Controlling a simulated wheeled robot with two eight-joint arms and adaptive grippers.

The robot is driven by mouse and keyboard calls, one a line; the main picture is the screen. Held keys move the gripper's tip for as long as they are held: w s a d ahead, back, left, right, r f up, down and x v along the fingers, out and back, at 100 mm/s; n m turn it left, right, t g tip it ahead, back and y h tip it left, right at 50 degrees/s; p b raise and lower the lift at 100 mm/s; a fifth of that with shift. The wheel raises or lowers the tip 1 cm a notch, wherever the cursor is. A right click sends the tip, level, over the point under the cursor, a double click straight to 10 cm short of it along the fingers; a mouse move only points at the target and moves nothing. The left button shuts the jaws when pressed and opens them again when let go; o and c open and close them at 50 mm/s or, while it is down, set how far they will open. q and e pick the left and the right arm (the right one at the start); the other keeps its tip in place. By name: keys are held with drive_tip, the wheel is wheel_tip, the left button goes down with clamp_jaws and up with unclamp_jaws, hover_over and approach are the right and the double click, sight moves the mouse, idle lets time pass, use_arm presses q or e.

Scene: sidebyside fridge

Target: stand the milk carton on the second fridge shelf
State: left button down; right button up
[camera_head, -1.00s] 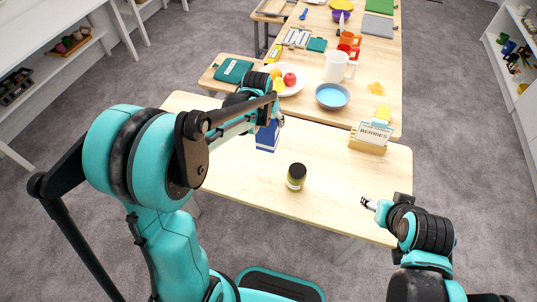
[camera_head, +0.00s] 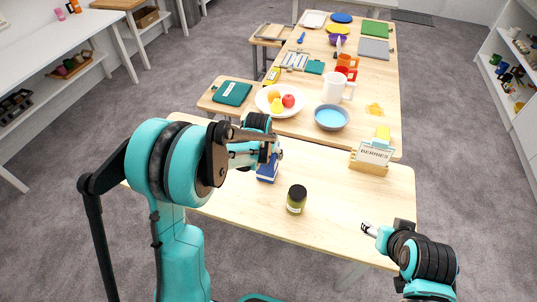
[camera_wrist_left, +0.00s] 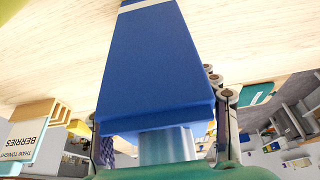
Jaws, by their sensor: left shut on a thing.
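The milk carton (camera_head: 267,172) is blue with a white stripe. In the head view it is over the near table, left of and beyond the jar, partly hidden by my left arm. I cannot tell whether it touches the tabletop. My left gripper (camera_head: 273,150) is shut on it. In the left wrist view the carton (camera_wrist_left: 160,75) fills the middle, between the fingers of my left gripper (camera_wrist_left: 165,128). My right gripper (camera_head: 369,229) is at the table's front right, apart from the carton; its finger gap is too small to read.
A dark-lidded jar (camera_head: 297,199) stands on the near table (camera_head: 335,215). A berries box (camera_head: 370,160) is at its right. The far table holds a blue bowl (camera_head: 331,117), a fruit plate (camera_head: 264,103) and a white mug (camera_head: 333,89). Tabletop between jar and berries box is clear.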

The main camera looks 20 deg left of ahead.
use_arm(q)
drive_tip(key=shift+s, duration=0.1)
drive_tip(key=shift+c, duration=2.3)
unclamp_jaws()
